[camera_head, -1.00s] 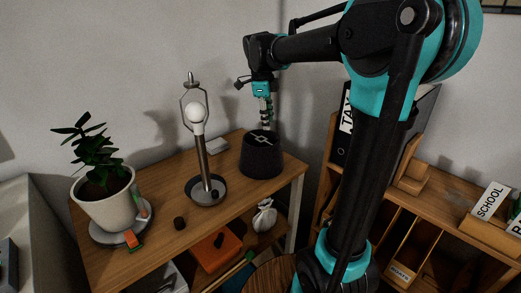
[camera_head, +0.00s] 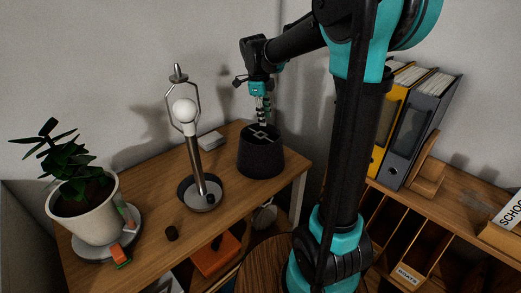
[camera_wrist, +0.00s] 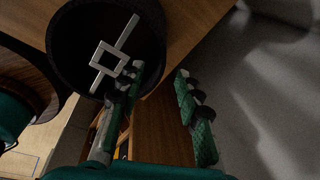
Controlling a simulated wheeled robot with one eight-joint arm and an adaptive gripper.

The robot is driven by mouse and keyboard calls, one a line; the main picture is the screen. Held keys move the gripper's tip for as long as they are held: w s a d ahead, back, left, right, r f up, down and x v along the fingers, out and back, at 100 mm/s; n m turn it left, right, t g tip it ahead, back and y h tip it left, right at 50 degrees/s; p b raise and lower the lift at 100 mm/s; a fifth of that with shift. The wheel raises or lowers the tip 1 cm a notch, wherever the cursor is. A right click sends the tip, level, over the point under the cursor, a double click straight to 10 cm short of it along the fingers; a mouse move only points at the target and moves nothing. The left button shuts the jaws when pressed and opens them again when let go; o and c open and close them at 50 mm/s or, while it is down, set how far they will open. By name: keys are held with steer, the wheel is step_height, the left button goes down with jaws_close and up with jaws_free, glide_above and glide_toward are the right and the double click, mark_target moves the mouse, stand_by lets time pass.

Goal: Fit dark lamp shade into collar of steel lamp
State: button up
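The dark lamp shade (camera_head: 261,155) stands upright on the wooden table. A pale spider fitting with a square centre shows in its open top in the wrist view (camera_wrist: 108,58). My gripper (camera_head: 265,118) points down at the top of the shade. In the wrist view its fingers (camera_wrist: 160,78) are spread apart, one over the shade's opening and the other outside the rim; I cannot tell whether either touches. The steel lamp (camera_head: 195,155) stands left of the shade, with a round dish base, a white bulb (camera_head: 184,110) and a wire harp around the bulb.
A potted plant (camera_head: 85,215) on a saucer stands at the table's left. A small dark knob (camera_head: 172,233) lies before the lamp, and a pale box (camera_head: 210,140) behind it. Yellow and grey binders (camera_head: 412,125) stand on the right shelf. The wall is close behind.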

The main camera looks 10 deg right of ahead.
mark_target(268, 133)
steer(key=f, duration=0.3)
steer(key=d+f, duration=0.1)
steer(key=f, duration=0.5)
steer(key=shift+w+d, duration=0.3)
steer(key=shift+w, duration=0.1)
steer(key=shift+r, duration=0.1)
steer(key=shift+c, duration=0.6)
jaws_close()
